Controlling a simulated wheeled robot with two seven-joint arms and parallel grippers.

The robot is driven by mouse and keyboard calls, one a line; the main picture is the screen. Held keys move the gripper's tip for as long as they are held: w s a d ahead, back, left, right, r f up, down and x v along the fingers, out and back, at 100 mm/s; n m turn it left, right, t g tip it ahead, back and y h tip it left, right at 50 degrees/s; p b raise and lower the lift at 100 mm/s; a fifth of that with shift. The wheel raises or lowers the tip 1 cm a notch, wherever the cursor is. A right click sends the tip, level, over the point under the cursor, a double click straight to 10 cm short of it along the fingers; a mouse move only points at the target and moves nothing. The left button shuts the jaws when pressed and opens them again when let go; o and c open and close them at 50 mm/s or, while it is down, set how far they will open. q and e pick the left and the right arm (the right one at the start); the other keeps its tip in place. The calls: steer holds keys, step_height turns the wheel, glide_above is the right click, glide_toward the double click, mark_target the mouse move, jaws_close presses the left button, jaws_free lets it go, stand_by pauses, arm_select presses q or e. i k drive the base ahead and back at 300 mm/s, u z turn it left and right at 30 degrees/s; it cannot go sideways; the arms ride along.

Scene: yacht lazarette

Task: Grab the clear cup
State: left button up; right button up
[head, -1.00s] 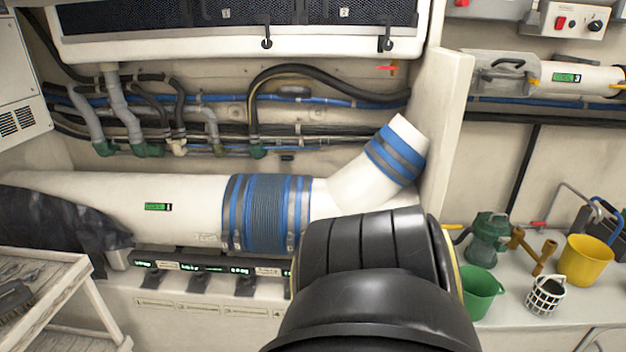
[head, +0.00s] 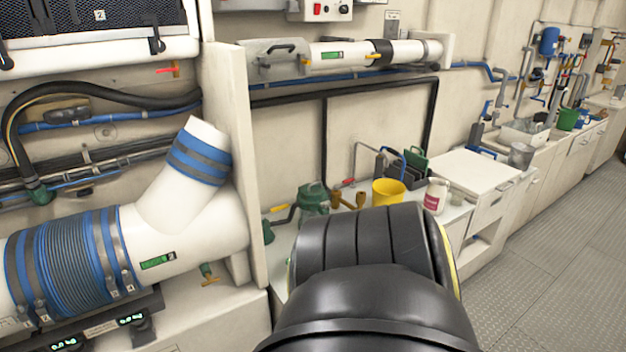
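I cannot make out a clear cup with certainty. A small, pale, cup-like thing (head: 457,197) stands on the counter just right of a white bottle with a red label (head: 435,196); it is too small to tell whether it is clear. Neither gripper shows. A large black rounded part, which looks like my own arm, fills the lower middle and hides part of the counter. No fingers show on it.
A yellow bucket (head: 388,192) and a green pump (head: 313,198) stand on the counter. A white cabinet (head: 480,180) is right of them. A thick white pipe (head: 190,235) and an upright panel (head: 236,150) are at left. The floor (head: 560,260) at right is clear.

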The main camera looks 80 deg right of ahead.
mark_target(456, 198)
steer(key=z, duration=3.6)
steer(key=i, duration=0.5)
